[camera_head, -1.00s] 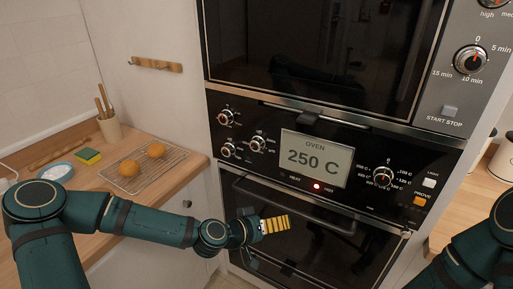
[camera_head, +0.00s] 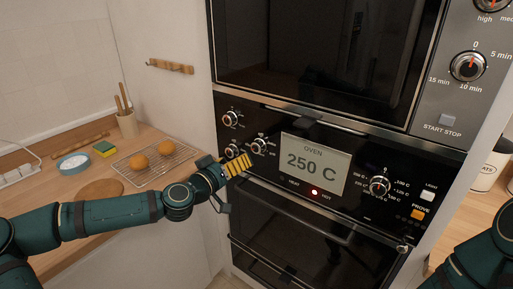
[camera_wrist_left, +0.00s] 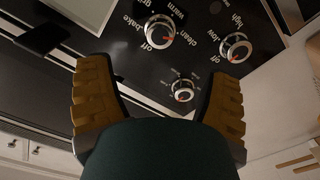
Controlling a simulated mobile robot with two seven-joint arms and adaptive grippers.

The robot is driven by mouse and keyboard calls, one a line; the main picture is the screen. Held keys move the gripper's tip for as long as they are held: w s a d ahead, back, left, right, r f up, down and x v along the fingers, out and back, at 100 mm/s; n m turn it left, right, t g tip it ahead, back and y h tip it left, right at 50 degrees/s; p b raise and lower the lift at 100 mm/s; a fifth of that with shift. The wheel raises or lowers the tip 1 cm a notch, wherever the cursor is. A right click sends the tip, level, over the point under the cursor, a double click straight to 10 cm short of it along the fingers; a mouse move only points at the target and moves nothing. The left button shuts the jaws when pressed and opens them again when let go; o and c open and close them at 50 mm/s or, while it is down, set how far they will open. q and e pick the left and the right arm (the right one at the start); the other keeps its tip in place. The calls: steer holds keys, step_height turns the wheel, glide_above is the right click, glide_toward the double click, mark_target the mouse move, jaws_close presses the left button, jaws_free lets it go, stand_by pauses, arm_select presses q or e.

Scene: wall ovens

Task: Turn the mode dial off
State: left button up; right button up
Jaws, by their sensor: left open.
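The mode dial (camera_head: 259,145) is the knob just left of the oven display. In the left wrist view this round silver dial (camera_wrist_left: 158,32) shows upside down, with "off", "bake", "warm" and "clean" around it. Its red mark points to the lower right there, on the side of "clean". My left gripper (camera_head: 237,164) has yellow finger pads and is just below the left knobs. In the left wrist view the gripper (camera_wrist_left: 161,75) is open and empty, with the mode dial beyond its fingertips. Part of my right arm shows at the lower right; its gripper is out of view.
A low/high knob (camera_wrist_left: 236,47) and a smaller knob (camera_wrist_left: 183,92) sit close to the mode dial. The display (camera_head: 315,163) reads 250 C. The oven handle is below the panel. A counter (camera_head: 60,187) with buns on a rack (camera_head: 178,160) is at left.

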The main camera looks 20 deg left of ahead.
mark_target(255, 147)
arm_select(q)
steer(key=x, duration=1)
steer(key=shift+w+d+f+b, duration=0.1)
steer(key=shift+b, duration=0.2)
steer(key=shift+c, duration=0.3)
steer(key=c, duration=1.2)
